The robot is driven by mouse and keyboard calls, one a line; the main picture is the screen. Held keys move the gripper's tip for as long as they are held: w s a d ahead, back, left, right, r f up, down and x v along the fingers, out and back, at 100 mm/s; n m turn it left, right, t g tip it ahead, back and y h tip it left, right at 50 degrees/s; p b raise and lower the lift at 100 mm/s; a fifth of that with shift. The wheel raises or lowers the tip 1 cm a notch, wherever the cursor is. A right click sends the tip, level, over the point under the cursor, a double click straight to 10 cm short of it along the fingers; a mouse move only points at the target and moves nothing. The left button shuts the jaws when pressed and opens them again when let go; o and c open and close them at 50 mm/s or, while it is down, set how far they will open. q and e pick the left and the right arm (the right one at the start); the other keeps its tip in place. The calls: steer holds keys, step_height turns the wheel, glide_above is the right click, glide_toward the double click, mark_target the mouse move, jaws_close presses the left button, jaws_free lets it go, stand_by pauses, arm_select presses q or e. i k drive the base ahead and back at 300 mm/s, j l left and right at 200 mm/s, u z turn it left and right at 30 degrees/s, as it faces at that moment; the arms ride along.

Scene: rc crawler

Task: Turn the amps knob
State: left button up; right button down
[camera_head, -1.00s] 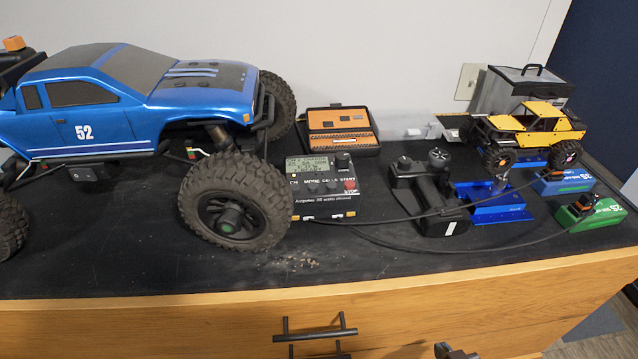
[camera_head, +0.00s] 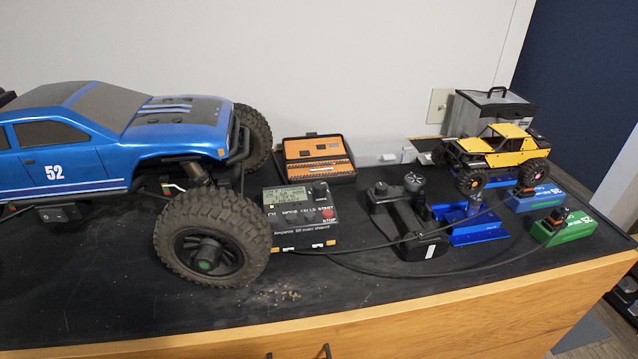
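The charger (camera_head: 290,228) is a small dark box with a grey display (camera_head: 287,198), standing right of the blue truck's front wheel. A black round knob (camera_head: 320,189) sits at its upper right, above a red button (camera_head: 327,212) near the words START and STOP. The lettering is too small to tell which control is marked amps. The knob's pointer direction cannot be read. Neither of my grippers is in view, and nothing touches the charger's top.
The large blue truck (camera_head: 180,140) crowds the charger's left. An orange-lined tool case (camera_head: 318,172) is behind it. A black transmitter (camera_head: 405,215) and cables are to its right, before a yellow crawler (camera_head: 500,148) and blue and green packs (camera_head: 563,228). The front bench strip is mostly clear.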

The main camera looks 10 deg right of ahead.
mark_target(319, 189)
steer(key=k+l+z, duration=0.25)
steer(key=l+z, duration=0.25)
steer(key=l, duration=0.15)
steer(key=k+l+z, duration=0.25)
steer(key=l, duration=0.15)
steer(key=l+z, duration=0.25)
steer(key=l, duration=0.1)
